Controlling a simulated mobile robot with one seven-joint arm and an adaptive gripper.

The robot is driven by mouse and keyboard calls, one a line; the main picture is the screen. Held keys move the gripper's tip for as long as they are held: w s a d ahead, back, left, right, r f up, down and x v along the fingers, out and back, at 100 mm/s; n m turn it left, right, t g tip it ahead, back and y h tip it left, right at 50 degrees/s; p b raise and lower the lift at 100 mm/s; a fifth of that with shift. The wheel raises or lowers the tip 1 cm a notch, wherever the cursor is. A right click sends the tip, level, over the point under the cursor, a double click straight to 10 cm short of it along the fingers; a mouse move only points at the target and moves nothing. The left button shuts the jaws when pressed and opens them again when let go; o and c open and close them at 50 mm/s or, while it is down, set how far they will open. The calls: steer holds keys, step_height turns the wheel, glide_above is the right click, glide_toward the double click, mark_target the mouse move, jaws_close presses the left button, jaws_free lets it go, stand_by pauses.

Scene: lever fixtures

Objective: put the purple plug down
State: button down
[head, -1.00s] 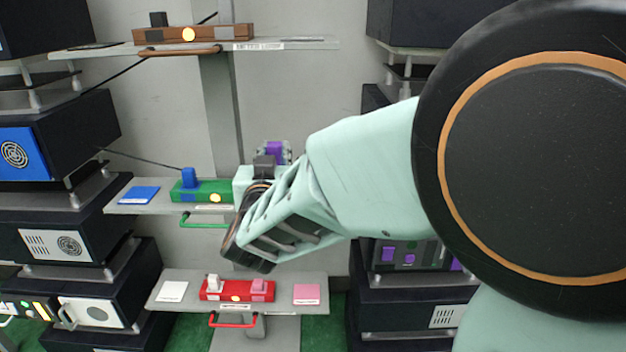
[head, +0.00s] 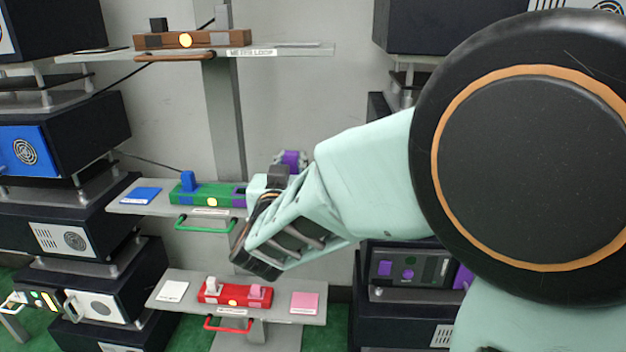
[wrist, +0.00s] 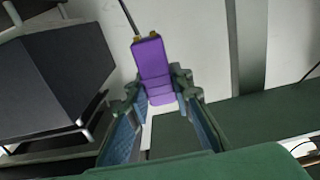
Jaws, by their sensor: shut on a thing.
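The purple plug (head: 292,160) is held up in my gripper (head: 284,168), above the right part of the middle shelf. In the wrist view the plug (wrist: 153,65) sits between the fingertips (wrist: 158,88), which are shut on it; it points away from the palm. The green fixture (head: 213,196) on that shelf has a blue plug (head: 188,181) standing at its left end and a purple section (head: 239,198) with no plug on it at its right end. My wrist and arm hide the shelf's right end.
A blue pad (head: 140,195) lies on the shelf left of the fixture. A green handle (head: 195,226) sticks out in front. The lower shelf holds a red fixture (head: 235,294), a white pad (head: 173,291) and a pink pad (head: 305,302). A brown fixture (head: 192,39) is above.

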steer(key=w+f, duration=0.2)
steer(key=w, duration=0.1)
steer(key=w+f+b, duration=0.1)
steer(key=w+f, duration=0.2)
steer(key=w, duration=0.1)
steer(key=w+d+f+b, duration=0.1)
steer(key=w+f, duration=0.2)
steer(key=shift+w, duration=0.4)
steer(key=shift+w+f+b, duration=0.15)
steer(key=shift+f+b, duration=0.15)
steer(key=shift+w+f+b, duration=0.2)
steer(key=shift+f+b, duration=0.2)
steer(key=shift+f, duration=1.25)
steer(key=shift+f+b, duration=0.3)
steer(key=c, duration=1.7)
jaws_free()
steer(key=shift+r, duration=0.1)
steer(key=shift+r, duration=0.1)
